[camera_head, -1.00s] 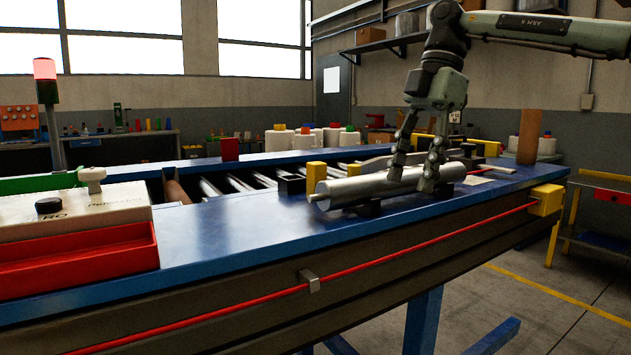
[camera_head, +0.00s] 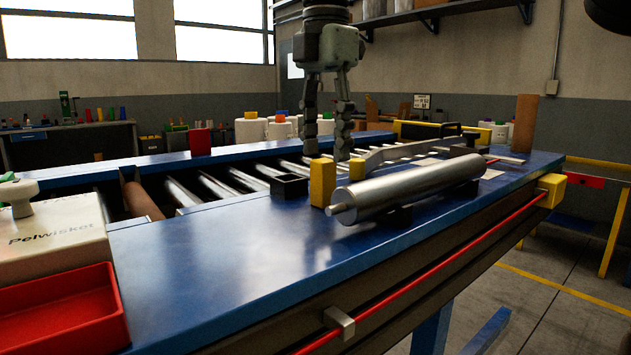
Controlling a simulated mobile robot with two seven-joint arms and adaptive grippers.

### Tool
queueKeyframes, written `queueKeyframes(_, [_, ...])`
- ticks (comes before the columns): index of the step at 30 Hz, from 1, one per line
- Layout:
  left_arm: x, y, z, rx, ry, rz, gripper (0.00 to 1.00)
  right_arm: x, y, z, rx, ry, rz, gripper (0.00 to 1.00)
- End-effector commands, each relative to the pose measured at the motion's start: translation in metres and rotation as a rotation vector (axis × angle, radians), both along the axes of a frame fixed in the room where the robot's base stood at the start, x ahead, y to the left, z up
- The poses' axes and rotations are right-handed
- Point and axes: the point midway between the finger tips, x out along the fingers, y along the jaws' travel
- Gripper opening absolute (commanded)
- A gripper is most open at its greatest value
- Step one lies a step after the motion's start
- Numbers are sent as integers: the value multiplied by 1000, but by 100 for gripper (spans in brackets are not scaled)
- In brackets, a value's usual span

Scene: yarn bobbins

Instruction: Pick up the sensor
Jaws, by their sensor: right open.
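The larger, upright yellow block (camera_head: 322,183) is near the left end of a metal roller. My left gripper is not in view.
The metal roller (camera_head: 410,188) lies on dark supports right of the blocks. A small black open box (camera_head: 289,187) is just left of them. The blue surface (camera_head: 215,245) in front is clear. A red tray (camera_head: 65,310) sits at left.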

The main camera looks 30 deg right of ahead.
Motion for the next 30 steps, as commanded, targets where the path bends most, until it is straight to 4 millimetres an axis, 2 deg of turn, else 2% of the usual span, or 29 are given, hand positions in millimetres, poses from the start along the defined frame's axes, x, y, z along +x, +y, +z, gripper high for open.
queueKeyframes(4, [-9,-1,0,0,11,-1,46,1,0,-19,3,3,1,50])
queueKeyframes(12, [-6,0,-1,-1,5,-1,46,4,1,-56,3,3,0,50])
queueKeyframes(21, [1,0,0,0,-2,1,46,4,1,-61,1,-1,0,50])
queueKeyframes(30, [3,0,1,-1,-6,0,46,4,1,-61,1,0,-1,14])
